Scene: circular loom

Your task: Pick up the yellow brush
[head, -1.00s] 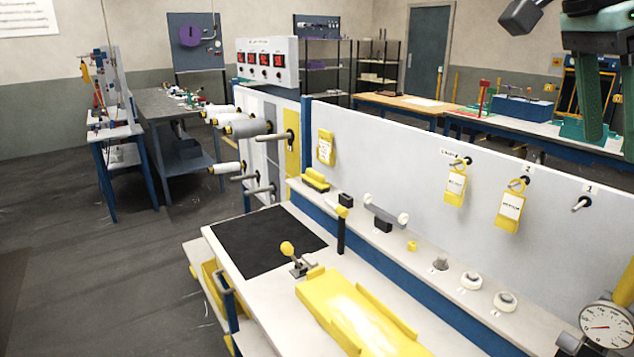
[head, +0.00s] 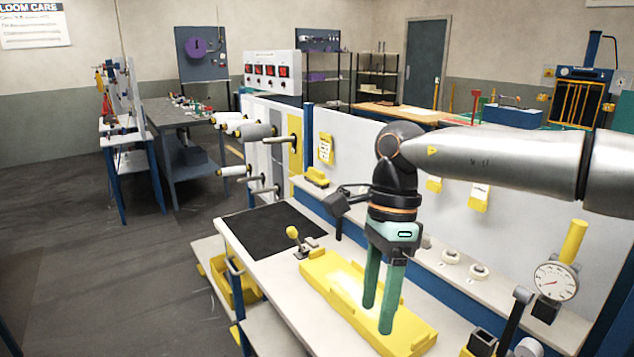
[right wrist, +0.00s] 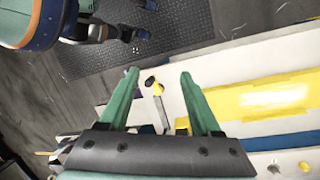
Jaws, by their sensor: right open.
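The yellow brush (head: 317,178), a small yellow block with a darker lower part, lies on the ledge along the white panel, near the panel's left end. My right gripper (head: 377,315) points down with its two green fingers apart and nothing between them. In the head view it appears over the yellow tray, to the right of and nearer than the brush. In the right wrist view the open fingers (right wrist: 160,73) frame the bench, and I cannot make out the brush there. My left gripper is not in view.
The long yellow tray (head: 322,283) lies on the bench, beside a yellow-knobbed lever (head: 292,232) and a black mat (head: 262,230). White rings (head: 450,256) sit along the ledge. A dial gauge (head: 555,282) stands at right. Rollers (head: 256,131) jut out behind the mat.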

